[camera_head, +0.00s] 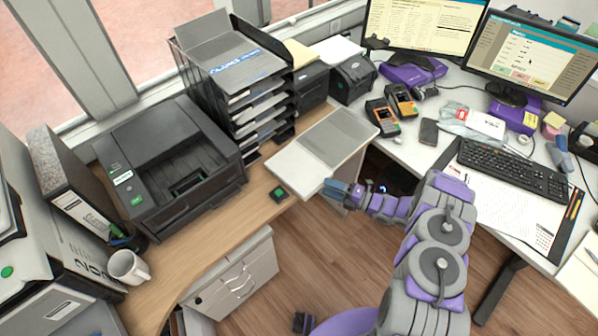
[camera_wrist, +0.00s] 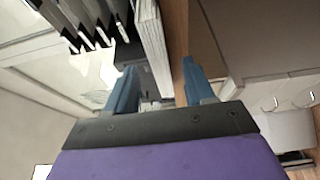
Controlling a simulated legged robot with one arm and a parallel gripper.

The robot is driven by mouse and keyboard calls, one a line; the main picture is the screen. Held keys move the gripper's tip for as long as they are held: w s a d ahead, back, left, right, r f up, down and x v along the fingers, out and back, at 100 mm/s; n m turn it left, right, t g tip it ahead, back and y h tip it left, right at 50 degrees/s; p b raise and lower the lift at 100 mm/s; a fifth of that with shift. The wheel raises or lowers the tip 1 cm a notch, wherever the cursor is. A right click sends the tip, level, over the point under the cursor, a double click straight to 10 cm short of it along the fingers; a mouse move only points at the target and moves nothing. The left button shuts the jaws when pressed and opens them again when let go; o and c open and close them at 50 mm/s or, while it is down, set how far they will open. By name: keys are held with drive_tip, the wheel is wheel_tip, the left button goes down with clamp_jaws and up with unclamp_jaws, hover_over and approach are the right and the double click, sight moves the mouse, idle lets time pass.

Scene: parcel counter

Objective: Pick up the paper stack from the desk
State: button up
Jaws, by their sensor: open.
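The paper stack (camera_head: 301,166) is a flat pile with a white near part and a greyer far part, lying at the right end of the wooden desk (camera_head: 215,248). In the wrist view its layered white edge (camera_wrist: 152,42) shows ahead of the gap between my fingers, closer to the left one. My gripper (camera_head: 330,189) has blue fingers and is at the stack's near right edge. In the wrist view my gripper (camera_wrist: 158,66) is open with nothing clasped. I cannot tell whether a finger touches the stack.
A black printer (camera_head: 172,165) and a tray tower (camera_head: 232,75) stand behind and left. Handheld scanners (camera_head: 385,117) and a keyboard (camera_head: 512,168) are on the white desk at right. A drawer cabinet (camera_head: 237,280) stands below.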

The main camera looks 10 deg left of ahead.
drive_tip(key=shift+x, duration=1.35)
drive_tip(key=shift+d, duration=0.2)
drive_tip(key=c, duration=0.4)
drive_tip(key=shift+s, duration=0.1)
clamp_jaws()
